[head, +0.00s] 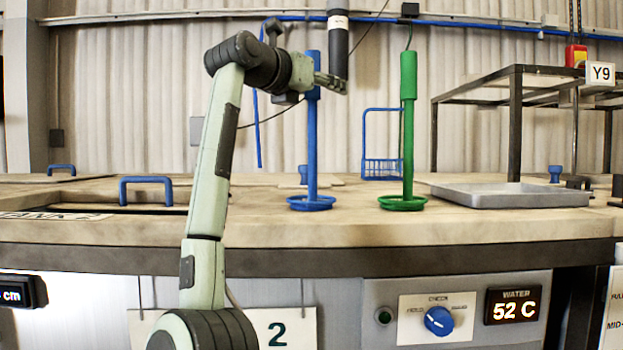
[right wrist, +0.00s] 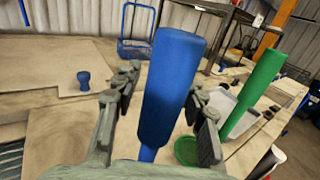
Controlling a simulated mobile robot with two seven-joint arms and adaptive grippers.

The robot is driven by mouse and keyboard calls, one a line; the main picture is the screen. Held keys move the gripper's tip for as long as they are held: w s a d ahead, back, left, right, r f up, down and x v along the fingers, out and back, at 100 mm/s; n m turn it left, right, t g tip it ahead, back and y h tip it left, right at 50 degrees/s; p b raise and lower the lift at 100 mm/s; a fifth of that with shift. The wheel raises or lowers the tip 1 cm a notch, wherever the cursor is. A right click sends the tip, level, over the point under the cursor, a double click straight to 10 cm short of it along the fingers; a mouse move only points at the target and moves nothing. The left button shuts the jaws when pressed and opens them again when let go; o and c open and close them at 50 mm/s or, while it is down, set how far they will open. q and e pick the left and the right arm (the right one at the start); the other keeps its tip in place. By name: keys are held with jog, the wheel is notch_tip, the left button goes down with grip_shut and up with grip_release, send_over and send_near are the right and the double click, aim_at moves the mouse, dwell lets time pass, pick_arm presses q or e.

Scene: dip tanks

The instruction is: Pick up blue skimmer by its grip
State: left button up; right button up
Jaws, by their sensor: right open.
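The blue skimmer (head: 312,150) stands upright on the tank top, its round blue head at the bottom and its thick grip at the top. My right gripper (head: 326,82) is at the height of the grip. In the right wrist view the blue grip (right wrist: 172,85) stands between the two open fingers of my right gripper (right wrist: 163,92), with a finger on each side. Part of the grip is hidden behind the gripper in the head view. I cannot tell whether a finger touches it. My left gripper is not in view.
A green skimmer (head: 408,130) stands upright to the right. A blue wire basket (head: 382,168) is behind, between the two skimmers. A grey tray (head: 510,195) lies farther right beneath a metal rack (head: 515,120). A blue handle (head: 146,181) is at left.

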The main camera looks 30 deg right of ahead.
grip_shut()
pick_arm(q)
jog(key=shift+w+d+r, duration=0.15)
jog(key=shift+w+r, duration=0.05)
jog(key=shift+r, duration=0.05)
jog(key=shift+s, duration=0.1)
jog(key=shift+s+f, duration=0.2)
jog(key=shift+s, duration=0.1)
pick_arm(e)
jog(key=shift+r, duration=0.2)
